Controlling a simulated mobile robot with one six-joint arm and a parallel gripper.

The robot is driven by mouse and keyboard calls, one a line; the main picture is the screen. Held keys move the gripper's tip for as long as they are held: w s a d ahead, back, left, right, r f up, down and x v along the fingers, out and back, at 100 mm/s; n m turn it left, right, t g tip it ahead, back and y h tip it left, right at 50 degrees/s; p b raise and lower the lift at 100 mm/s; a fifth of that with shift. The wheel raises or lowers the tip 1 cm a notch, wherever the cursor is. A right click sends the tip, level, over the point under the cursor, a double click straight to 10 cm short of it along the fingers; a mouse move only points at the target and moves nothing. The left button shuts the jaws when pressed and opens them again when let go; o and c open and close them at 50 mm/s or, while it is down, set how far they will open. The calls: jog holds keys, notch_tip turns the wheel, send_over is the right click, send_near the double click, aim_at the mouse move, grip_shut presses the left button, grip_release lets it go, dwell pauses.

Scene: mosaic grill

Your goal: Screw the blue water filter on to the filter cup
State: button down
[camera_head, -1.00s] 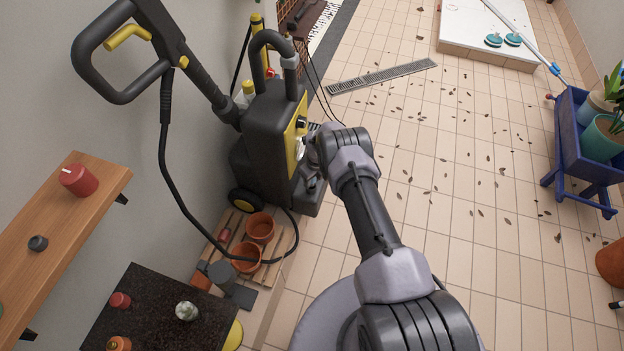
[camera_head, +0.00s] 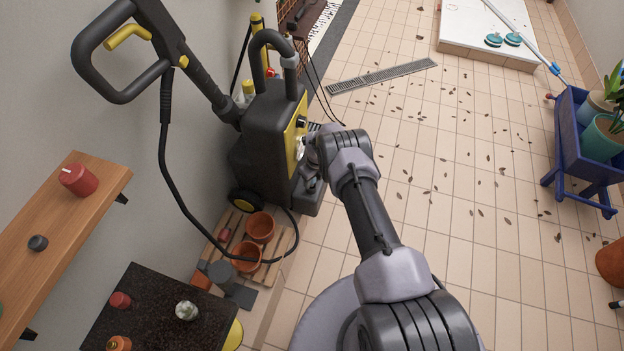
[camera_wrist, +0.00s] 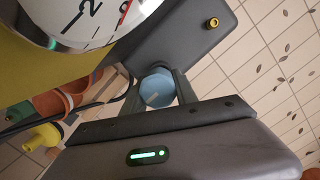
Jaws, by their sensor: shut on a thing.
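In the wrist view my gripper (camera_wrist: 157,92) is shut on the round blue water filter (camera_wrist: 157,90), with one finger on each side of it. The filter sits against the dark grey pressure washer body, just beyond the fingers. A dark round part shows behind the filter and may be the filter cup, but most of it is hidden, so I cannot tell how the two meet. In the head view my arm reaches to the right side of the black and yellow pressure washer (camera_head: 262,135). My fingers and the filter are hidden there.
A white dial gauge (camera_wrist: 85,18) is close to my gripper in the wrist view. A black hose (camera_head: 165,180) loops down beside the washer. Terracotta pots (camera_head: 260,227) stand on a wooden pallet. The tiled floor to the right is mostly open, with scattered leaves.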

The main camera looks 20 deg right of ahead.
jog(key=shift+f, duration=0.75)
jog(key=c, duration=0.9)
grip_release()
notch_tip(320, 180, up, 4)
jog(key=p, duration=0.3)
jog(key=shift+r, duration=0.15)
jog(key=s+p, duration=0.5)
jog(key=s+a+p, duration=0.1)
jog(key=s+p, duration=0.9)
jog(key=s, duration=0.1)
jog(key=shift+a+r+p, duration=0.2)
jog(key=shift+r+p, duration=0.15)
jog(key=shift+c, duration=0.3)
